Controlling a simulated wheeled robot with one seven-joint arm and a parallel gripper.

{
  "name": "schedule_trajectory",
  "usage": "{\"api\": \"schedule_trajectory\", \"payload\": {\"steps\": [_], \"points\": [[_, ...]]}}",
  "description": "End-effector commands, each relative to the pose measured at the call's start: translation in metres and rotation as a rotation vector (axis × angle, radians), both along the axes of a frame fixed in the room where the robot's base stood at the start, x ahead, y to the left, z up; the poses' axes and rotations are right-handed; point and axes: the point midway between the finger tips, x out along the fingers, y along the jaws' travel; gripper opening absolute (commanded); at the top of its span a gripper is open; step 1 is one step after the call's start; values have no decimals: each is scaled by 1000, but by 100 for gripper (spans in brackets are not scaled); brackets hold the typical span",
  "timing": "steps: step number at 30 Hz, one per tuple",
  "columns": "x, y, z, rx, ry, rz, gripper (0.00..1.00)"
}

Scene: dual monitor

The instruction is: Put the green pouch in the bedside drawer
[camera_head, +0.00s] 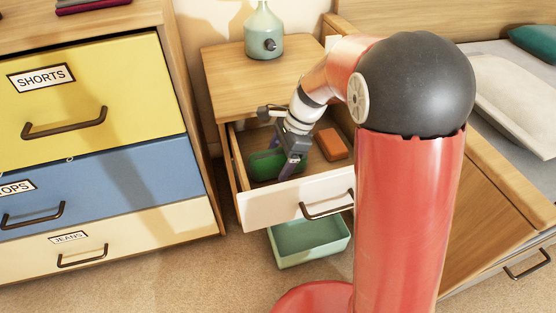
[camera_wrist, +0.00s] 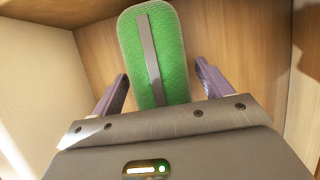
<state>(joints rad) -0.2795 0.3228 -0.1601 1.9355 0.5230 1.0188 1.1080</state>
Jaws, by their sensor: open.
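The green pouch (camera_head: 264,163) is inside the open bedside drawer (camera_head: 295,199), toward its left side. In the wrist view the pouch (camera_wrist: 153,55) is a rounded green shape with a grey strip along its middle, on the wooden drawer floor. My gripper (camera_head: 289,168) reaches down into the drawer beside the pouch. In the wrist view its two purple fingers (camera_wrist: 160,85) are spread wide, with the near end of the pouch between them and a gap on each side. Whether the pouch touches the gripper's body is hard to tell.
An orange block-like item (camera_head: 331,144) lies in the drawer to the right. A green bottle-shaped lamp base (camera_head: 264,32) stands on the nightstand top (camera_head: 225,75). A teal bin (camera_head: 312,244) sits on the floor below the drawer. A dresser (camera_head: 100,120) stands left, a bed (camera_head: 500,100) right.

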Motion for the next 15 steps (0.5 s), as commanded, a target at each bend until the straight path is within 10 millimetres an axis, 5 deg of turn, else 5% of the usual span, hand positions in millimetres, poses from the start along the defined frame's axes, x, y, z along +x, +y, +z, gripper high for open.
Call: {"api": "schedule_trajectory", "payload": {"steps": [9,15], "points": [[8,-26,66,-1,-5,-2,78],[11,-37,93,0,-3,-2,78]]}}
